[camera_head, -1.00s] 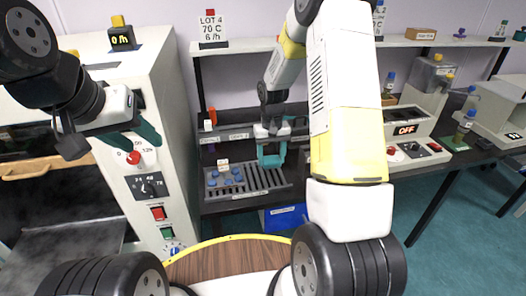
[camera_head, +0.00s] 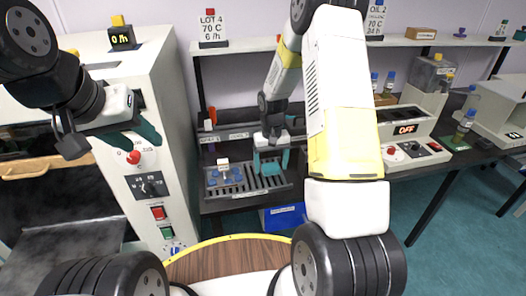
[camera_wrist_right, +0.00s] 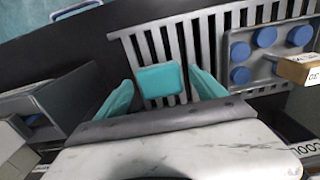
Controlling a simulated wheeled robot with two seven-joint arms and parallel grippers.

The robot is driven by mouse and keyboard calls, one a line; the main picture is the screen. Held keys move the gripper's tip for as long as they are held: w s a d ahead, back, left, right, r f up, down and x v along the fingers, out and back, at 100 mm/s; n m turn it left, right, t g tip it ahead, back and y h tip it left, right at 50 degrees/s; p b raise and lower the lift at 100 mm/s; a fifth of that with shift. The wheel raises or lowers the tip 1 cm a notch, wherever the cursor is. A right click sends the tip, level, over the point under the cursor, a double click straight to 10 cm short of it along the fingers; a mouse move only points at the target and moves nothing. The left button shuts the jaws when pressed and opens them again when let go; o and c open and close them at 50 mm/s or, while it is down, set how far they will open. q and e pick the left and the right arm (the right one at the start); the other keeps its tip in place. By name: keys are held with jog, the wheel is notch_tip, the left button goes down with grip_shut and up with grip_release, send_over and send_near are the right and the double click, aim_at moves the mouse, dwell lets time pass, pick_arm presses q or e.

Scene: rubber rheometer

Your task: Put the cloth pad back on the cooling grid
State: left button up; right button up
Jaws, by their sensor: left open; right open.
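The cloth pad (camera_wrist_right: 160,80) is a small teal rounded square in the right wrist view. It appears to lie flat on the bars of the cooling grid (camera_wrist_right: 212,50). My right gripper (camera_wrist_right: 160,93) is open, with one teal finger on each side of the pad and visible gaps between. In the head view the right gripper (camera_head: 271,164) is low over the cooling grid (camera_head: 262,188), and its fingers partly hide the pad. My left gripper (camera_head: 136,132) is open and empty in front of the white oven's panel (camera_head: 155,205).
A grey block with blue round caps (camera_head: 224,178) stands on the left of the grid. Shelf labels and a red-topped bottle (camera_head: 212,115) are behind it. A blue bin (camera_head: 285,216) is below. An instrument reading OFF (camera_head: 406,129) stands to the right.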

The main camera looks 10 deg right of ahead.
aim_at(271, 166)
notch_tip(271, 166, up, 12)
jog(key=s+r+t+y, duration=0.1)
jog(key=s+r, duration=0.3)
jog(key=r, duration=0.3)
jog(key=s+r+t, duration=0.2)
jog(key=s+r, duration=0.3)
jog(key=r, duration=0.1)
jog(key=s+a+r+t, duration=0.1)
jog(key=s+r, duration=0.2)
jog(key=s, duration=0.4)
jog(key=s+a+r+t+y, duration=0.1)
jog(key=s+r+t, duration=0.1)
jog(key=s, duration=0.6)
jog(key=shift+r, duration=0.75)
jog(key=shift+s+a, duration=0.1)
